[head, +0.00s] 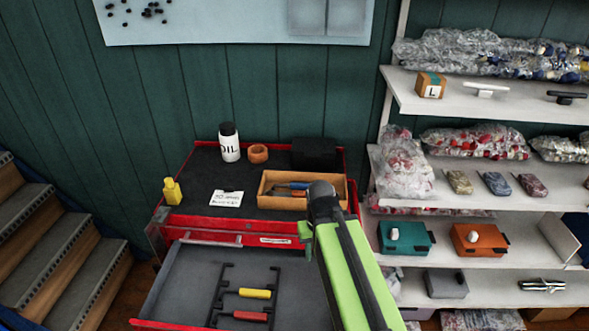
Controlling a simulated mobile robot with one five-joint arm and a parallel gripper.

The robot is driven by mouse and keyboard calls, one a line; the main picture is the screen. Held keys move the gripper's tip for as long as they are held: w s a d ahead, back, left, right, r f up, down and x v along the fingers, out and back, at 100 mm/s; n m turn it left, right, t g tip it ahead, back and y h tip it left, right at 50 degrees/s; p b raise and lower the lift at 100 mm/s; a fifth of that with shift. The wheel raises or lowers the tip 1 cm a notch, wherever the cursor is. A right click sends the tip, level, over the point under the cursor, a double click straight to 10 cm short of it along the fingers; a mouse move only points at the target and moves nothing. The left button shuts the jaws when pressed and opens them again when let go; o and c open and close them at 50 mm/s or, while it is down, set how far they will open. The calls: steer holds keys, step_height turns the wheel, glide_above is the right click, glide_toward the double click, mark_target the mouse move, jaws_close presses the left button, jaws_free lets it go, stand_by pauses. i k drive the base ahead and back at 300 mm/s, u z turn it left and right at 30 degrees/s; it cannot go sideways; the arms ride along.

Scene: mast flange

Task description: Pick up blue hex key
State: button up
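No hex key with a clearly blue handle shows in the open drawer (190,280) of the red tool cart. In that drawer, a yellow-handled tool (255,293) and a red-handled tool (250,316) lie side by side at a dark rack. A tool with a blue handle (294,185) lies in the wooden tray (281,203) on the cart top; I cannot tell if it is a hex key. My green arm rises in front of the drawer's right side and the tray's right end, hiding what is behind. My gripper's fingers do not show.
The cart top (192,210) also holds an oil bottle (229,143), an orange ring (258,153), a black box (314,153), a yellow bottle (172,191) and a white note (227,198). Stairs (60,245) stand left; loaded white shelves (480,195) stand close at right.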

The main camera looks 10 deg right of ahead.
mark_target(296, 186)
steer(key=i, duration=0.25)
steer(key=u, duration=6)
steer(key=i, duration=0.1)
steer(key=z, duration=2.7)
steer(key=k, duration=1.85)
steer(key=z, duration=0.75)
steer(key=i, duration=1)
steer(key=u, duration=0.05)
